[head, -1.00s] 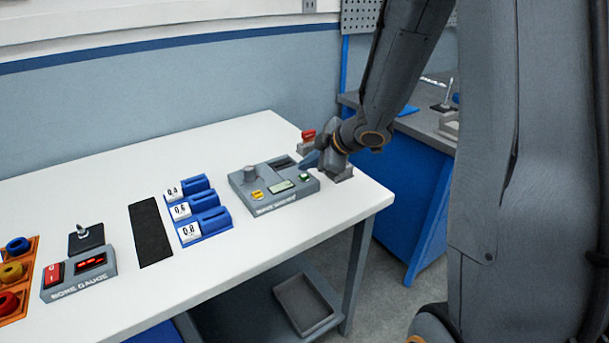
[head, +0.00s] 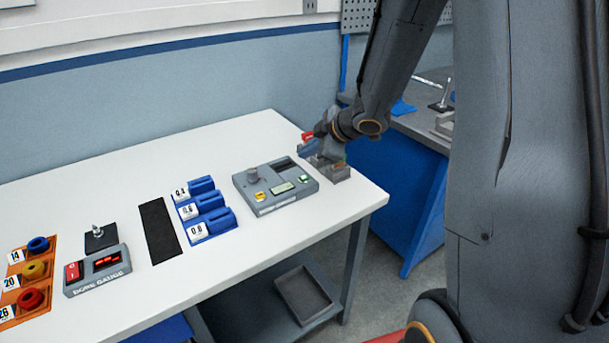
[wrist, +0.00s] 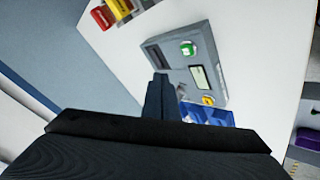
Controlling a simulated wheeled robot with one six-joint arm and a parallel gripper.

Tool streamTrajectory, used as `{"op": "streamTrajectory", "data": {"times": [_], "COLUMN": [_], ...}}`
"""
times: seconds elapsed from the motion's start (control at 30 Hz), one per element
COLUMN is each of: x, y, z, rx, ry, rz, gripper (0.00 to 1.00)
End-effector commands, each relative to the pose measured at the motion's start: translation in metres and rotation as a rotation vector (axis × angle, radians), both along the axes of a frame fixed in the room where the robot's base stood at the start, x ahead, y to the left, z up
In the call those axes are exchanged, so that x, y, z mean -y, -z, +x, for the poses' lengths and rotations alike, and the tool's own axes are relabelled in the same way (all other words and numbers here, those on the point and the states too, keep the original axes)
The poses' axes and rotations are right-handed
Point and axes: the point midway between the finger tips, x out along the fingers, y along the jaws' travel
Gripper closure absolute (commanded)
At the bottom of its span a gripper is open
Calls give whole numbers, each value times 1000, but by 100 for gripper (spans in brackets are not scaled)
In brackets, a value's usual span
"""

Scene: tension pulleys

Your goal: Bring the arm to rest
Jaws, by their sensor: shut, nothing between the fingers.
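My gripper (head: 308,147) is at the far right end of the white table, up in the air beside the grey machine (head: 275,187) with a knob, a green button, a yellow button and a small display. In the wrist view the dark fingers of my gripper (wrist: 161,92) are together with nothing between them, and the grey machine (wrist: 197,42) lies beyond them. My arm reaches down from the upper right. The fingers look clear of the machine, though the exact gap is hard to tell.
Blue holders (head: 208,206), a black mat (head: 160,233), the bore gauge (head: 97,268) and an orange tray (head: 8,322) of rings line the white table (head: 240,257). A blue bench (head: 390,190) stands behind.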

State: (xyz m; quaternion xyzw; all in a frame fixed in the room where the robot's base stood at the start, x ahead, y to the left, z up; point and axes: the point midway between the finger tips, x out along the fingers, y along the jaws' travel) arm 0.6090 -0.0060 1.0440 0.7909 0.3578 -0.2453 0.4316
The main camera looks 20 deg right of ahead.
Motion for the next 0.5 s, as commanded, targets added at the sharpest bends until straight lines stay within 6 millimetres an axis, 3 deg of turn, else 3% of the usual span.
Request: {"op": "streamTrajectory", "data": {"times": [0.5], "x": [2], "y": [0], "z": [0], "rx": [-5], "ry": [32], "rz": [-1], "gripper": [100]}}
